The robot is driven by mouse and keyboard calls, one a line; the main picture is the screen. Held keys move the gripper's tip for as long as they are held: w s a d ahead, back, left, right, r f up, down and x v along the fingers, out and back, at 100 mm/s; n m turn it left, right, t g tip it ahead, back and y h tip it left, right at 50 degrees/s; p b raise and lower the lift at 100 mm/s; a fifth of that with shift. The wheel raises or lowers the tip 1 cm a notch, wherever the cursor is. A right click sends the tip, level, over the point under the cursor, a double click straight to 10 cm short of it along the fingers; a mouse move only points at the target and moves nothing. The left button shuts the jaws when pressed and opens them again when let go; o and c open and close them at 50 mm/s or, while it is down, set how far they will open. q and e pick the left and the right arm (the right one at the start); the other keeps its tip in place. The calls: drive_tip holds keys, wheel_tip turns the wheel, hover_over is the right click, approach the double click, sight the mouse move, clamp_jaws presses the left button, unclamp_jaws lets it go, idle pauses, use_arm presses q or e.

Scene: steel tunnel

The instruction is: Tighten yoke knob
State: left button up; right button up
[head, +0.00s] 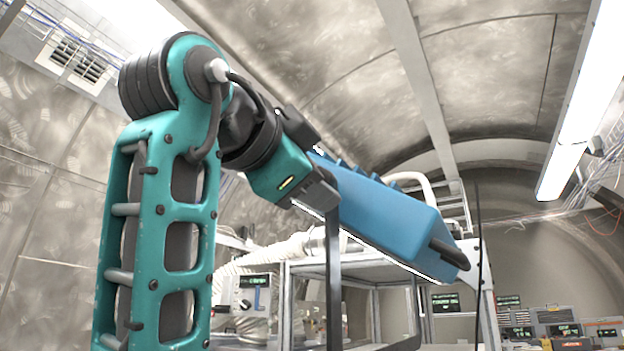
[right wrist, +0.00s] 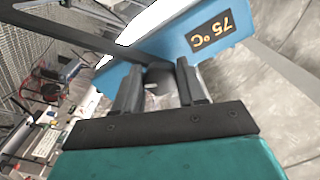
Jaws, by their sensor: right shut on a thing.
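My right gripper (head: 322,190) is at the near end of a long blue ribbed housing (head: 385,220) that hangs tilted, its far end lower. In the right wrist view the two dark fingers of the right gripper (right wrist: 158,88) stand on either side of a small dark grey knob (right wrist: 156,76) and are shut on it. A dark flat yoke bar (right wrist: 70,38) runs to the knob along the blue housing, which carries a "75 °C" label (right wrist: 211,33). In the head view the dark yoke bar (head: 333,280) drops from beside the gripper. The fingers hide the knob there. My left gripper is not in view.
A metal frame rack (head: 285,305) stands below and behind the housing. A ribbed white hose (head: 262,258) runs beside it. Several instrument boxes (head: 553,315) with green displays stand at the back right. A bright tube lamp (head: 575,130) hangs at the upper right.

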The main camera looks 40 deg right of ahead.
drive_tip(key=m, duration=0.5)
drive_tip(key=shift+r+m, duration=0.1)
drive_tip(key=shift+m, duration=0.3)
idle(0.4)
drive_tip(key=o, duration=1.1)
drive_tip(key=shift+m, duration=0.3)
drive_tip(key=shift+c, duration=0.2)
